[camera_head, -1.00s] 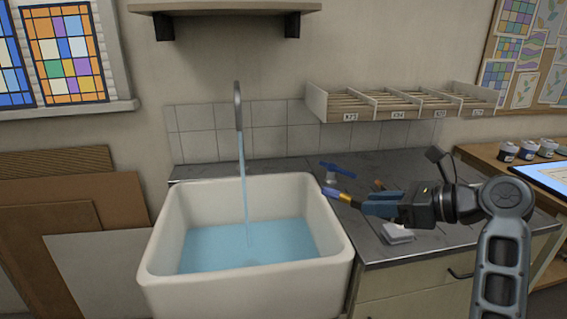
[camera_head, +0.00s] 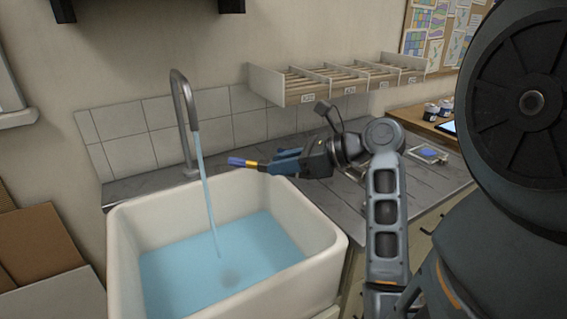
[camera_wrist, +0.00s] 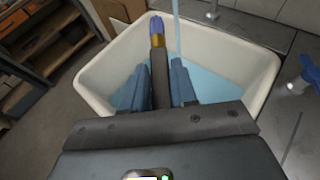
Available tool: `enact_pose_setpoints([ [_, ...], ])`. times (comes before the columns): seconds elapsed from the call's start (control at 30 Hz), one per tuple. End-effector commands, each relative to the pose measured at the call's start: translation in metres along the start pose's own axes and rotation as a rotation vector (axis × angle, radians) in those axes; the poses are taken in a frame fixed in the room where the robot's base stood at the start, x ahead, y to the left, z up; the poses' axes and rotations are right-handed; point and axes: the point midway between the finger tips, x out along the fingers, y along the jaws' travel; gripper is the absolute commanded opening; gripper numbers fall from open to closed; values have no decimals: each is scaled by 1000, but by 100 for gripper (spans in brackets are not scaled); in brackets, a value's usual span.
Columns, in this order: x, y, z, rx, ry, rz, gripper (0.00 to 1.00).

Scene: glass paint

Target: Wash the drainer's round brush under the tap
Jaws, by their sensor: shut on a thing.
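My gripper (camera_head: 290,160) is shut on the round brush (camera_head: 242,162), which has blue bristles, a yellow-gold ferrule and a dark handle. The brush lies roughly level above the sink's right rear part, bristles pointing left toward the stream. In the wrist view the brush (camera_wrist: 158,45) sticks out forward between the blue fingers (camera_wrist: 160,85). The tap (camera_head: 185,110) is running. Its water stream (camera_head: 207,190) falls into the white sink (camera_head: 325,262), which holds blue water (camera_head: 165,275). In the wrist view the bristles are left of the stream (camera_wrist: 176,25), apart from it in the picture.
A grey counter (camera_head: 315,200) lies right of the sink. A wall rack (camera_head: 265,85) with labelled compartments hangs above it. A blue-handled item (camera_wrist: 308,72) stands on the counter in the wrist view. Brown boards (camera_head: 35,245) lean left of the sink.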

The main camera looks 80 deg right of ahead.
Motion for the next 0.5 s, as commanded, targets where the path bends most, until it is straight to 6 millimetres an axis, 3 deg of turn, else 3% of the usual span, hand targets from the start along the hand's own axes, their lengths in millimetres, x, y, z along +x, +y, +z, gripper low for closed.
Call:
enact_pose_setpoints([
  [0.5,46,-16,4,-3,-1,1,0],
])
